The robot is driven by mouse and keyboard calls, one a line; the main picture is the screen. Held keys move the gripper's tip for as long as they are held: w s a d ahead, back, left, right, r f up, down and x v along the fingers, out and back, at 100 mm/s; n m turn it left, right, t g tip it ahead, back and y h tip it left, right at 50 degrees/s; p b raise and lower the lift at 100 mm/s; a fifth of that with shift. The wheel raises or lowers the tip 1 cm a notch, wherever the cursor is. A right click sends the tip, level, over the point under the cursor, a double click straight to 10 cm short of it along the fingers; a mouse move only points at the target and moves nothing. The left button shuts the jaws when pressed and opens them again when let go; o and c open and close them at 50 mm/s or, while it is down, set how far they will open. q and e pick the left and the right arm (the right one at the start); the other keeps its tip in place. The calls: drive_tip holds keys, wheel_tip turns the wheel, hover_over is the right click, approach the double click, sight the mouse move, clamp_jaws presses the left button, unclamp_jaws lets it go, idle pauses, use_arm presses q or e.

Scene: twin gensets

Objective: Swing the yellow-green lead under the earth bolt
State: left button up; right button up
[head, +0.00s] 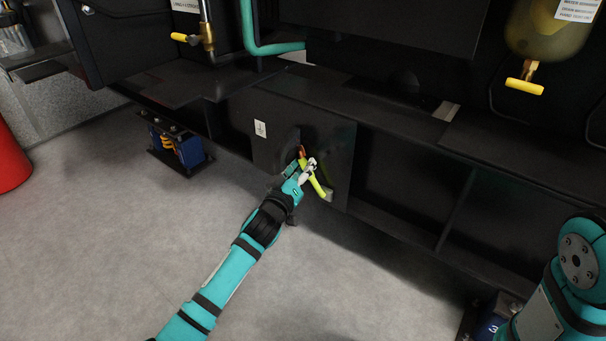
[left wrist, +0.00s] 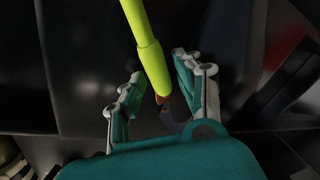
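The yellow-green lead (head: 316,184) hangs on the dark plate (head: 335,150) of the base frame, sloping down to the right to a pale end piece. In the left wrist view the lead (left wrist: 148,58) comes down from the top and ends in a copper-coloured lug (left wrist: 164,99). My left gripper (head: 309,166) is at the lead's upper part. In the left wrist view its two fingers (left wrist: 158,82) stand apart on either side of the lead, with a visible gap. I cannot make out the earth bolt clearly. My right gripper is out of view.
A white label with an earth symbol (head: 260,129) is on the plate, left of the lead. A blue mount (head: 188,150) stands on the floor to the left. Yellow-handled valves (head: 524,87) hang above.

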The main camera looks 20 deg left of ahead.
use_arm(q)
drive_tip(key=shift+w, duration=0.2)
clamp_jaws()
idle(0.3)
